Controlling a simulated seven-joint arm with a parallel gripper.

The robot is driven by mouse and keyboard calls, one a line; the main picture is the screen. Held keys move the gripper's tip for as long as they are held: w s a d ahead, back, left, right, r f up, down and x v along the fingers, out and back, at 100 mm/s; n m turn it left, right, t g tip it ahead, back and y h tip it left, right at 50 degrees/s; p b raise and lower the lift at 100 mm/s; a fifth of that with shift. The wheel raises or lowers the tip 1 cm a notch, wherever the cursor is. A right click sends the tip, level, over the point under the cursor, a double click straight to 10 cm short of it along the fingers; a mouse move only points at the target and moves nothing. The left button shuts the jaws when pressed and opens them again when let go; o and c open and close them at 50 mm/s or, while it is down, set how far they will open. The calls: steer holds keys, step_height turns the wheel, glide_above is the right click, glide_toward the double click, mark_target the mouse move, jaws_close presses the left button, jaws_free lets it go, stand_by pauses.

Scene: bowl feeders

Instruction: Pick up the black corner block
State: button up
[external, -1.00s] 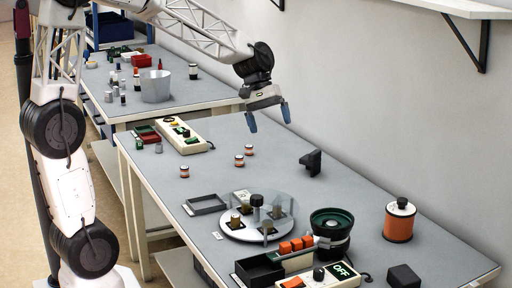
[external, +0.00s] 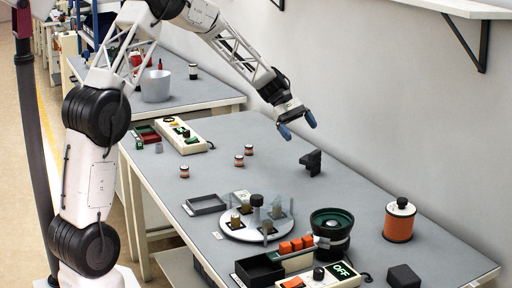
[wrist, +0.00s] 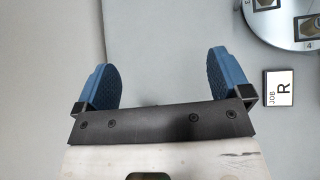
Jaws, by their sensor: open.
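The black corner block (external: 311,162) stands on the grey table near the wall side, a dark stepped shape. My gripper (external: 298,126) is open and empty, with its blue fingers apart, above the table and a little up and left of the block in the external view. In the wrist view my gripper (wrist: 166,72) shows both blue fingers spread, with only bare grey surface between them. The block does not show in the wrist view.
Several small orange-banded jars (external: 239,160) stand left of the block. A round numbered plate (external: 233,232), a green-black bowl (external: 332,222), an orange spool (external: 399,222) and a black cube (external: 403,276) stand nearer the front. The table around the block is clear.

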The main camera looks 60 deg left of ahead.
steer(key=w+a+f+n+t+h, duration=0.1)
steer(key=w+a+f+n+t, duration=0.15)
steer(key=w+a+f, duration=0.5)
steer(key=n+t+h, duration=0.1)
steer(key=n, duration=0.3)
glide_toward(312, 158)
steer(key=w+f, duration=0.1)
steer(key=w+a+f, duration=0.1)
steer(key=f, duration=0.1)
steer(key=shift+w+a, duration=0.15)
steer(key=shift+w, duration=0.2)
steer(key=shift+x, duration=1.3)
steer(key=shift+r+x, duration=0.15)
steer(key=shift+x, duration=1.15)
steer(key=shift+r+x, duration=0.1)
steer(key=shift+x, duration=1.2)
steer(key=shift+w, duration=0.1)
